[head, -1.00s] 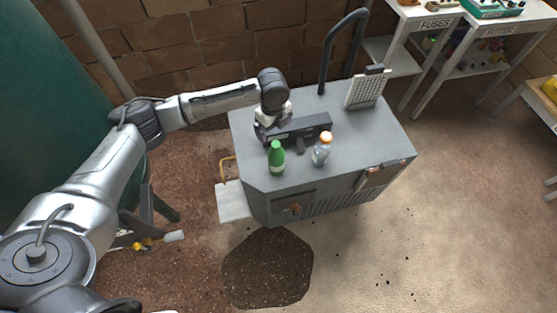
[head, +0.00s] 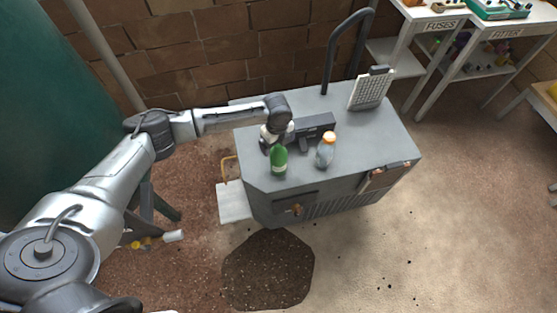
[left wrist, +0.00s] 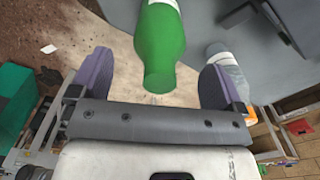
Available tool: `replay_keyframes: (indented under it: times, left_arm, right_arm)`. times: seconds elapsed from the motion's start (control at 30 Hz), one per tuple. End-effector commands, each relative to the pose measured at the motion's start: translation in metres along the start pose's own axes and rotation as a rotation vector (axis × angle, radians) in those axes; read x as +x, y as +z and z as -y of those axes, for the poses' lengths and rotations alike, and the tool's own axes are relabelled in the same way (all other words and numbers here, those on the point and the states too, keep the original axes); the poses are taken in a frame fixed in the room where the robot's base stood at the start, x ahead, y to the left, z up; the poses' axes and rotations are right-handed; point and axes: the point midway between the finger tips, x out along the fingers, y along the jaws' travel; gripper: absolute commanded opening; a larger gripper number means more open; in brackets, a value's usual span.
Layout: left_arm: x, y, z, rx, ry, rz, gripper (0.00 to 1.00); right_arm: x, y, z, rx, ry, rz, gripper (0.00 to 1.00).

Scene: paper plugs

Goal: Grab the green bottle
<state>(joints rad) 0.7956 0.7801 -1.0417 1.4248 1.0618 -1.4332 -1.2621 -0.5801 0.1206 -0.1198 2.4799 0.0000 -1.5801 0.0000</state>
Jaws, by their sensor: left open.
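The green bottle (head: 279,161) stands upright near the front left of the grey cart top (head: 350,158), with a pale label low on its side. My left gripper (head: 271,145) is just behind it and partly hidden by it in the head view. In the left wrist view the open jaws (left wrist: 158,75) are apart on either side of the bottle's top end (left wrist: 160,50), with gaps at both fingers. I cannot tell how deep the bottle is between them. My right gripper is not in view.
A clear bottle with an orange cap (head: 325,152) stands close on the right; it also shows beside a finger in the left wrist view (left wrist: 226,66). A dark box (head: 315,130) is behind the bottles. A tall handle (head: 331,60) and gridded panel (head: 371,91) rise from the cart's back.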

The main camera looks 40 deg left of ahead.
Motion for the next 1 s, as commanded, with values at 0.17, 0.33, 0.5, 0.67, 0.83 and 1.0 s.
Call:
replay_keyframes:
  times: [0.17,0.33,0.5,0.67,0.83,1.0]
  left_arm:
    - [0.025,-0.003,0.001,0.0,0.003,0.0,0.95]
    - [0.043,-0.003,0.001,-0.001,0.002,0.0,0.95]
    - [0.044,-0.003,0.001,0.0,0.002,0.001,0.95]
    - [0.044,-0.003,0.001,0.0,0.002,0.001,0.86]
    - [0.044,-0.003,0.001,0.0,0.001,0.001,0.7]
    - [0.044,-0.003,0.001,0.0,0.001,0.001,0.54]
  right_arm:
    - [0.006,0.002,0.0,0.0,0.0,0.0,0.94]
    - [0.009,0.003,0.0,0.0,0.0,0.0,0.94]
    - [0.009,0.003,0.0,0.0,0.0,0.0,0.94]
    - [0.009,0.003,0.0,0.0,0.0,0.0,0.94]
    - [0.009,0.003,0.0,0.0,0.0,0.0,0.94]
    - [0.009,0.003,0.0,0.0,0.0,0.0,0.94]
